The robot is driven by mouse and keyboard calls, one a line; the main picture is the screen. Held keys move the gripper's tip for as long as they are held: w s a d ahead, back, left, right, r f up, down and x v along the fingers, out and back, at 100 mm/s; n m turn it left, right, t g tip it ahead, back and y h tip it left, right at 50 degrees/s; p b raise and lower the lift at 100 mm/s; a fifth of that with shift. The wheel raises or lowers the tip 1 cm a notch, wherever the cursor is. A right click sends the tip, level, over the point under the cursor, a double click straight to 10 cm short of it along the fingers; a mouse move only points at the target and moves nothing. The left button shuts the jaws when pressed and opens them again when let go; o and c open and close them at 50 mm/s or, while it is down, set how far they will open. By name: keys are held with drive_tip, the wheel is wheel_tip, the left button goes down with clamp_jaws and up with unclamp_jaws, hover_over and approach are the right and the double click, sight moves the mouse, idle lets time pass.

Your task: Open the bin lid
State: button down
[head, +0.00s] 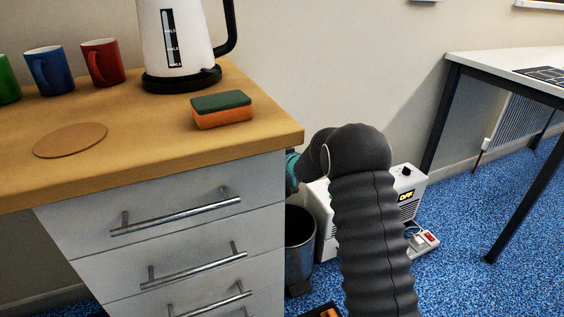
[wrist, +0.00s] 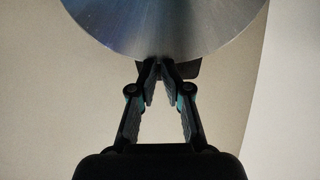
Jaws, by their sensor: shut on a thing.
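The bin (head: 299,262) is a dark metal cylinder on the floor, beside the drawer unit in the head view. My arm and the drawer unit partly hide it, and its lid cannot be made out there. In the wrist view the lid (wrist: 165,25) is a round brushed-metal disc, cut off by the top edge, seen broadly face on against the wall. My gripper (wrist: 161,70) has its fingertips close together at the lid's lower edge, shut on a small dark tab (wrist: 189,69) there. In the head view my gripper is mostly hidden behind the counter corner and my arm.
The wooden counter (head: 120,160) ends close left of my arm, above drawers with bar handles (head: 180,215). A sponge (head: 221,110) lies near its edge. A white heater-like box (head: 408,185) and a power strip (head: 424,240) are right of my arm.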

drive_tip(key=c, duration=1.2)
unclamp_jaws()
drive_tip(key=shift+d+f, duration=0.1)
drive_tip(key=shift+d, duration=0.1)
drive_tip(key=o, duration=0.8)
drive_tip(key=shift+a, duration=0.45)
drive_tip(key=o, duration=0.4)
drive_tip(key=v, duration=1.2)
drive_tip(key=shift+f, duration=0.1)
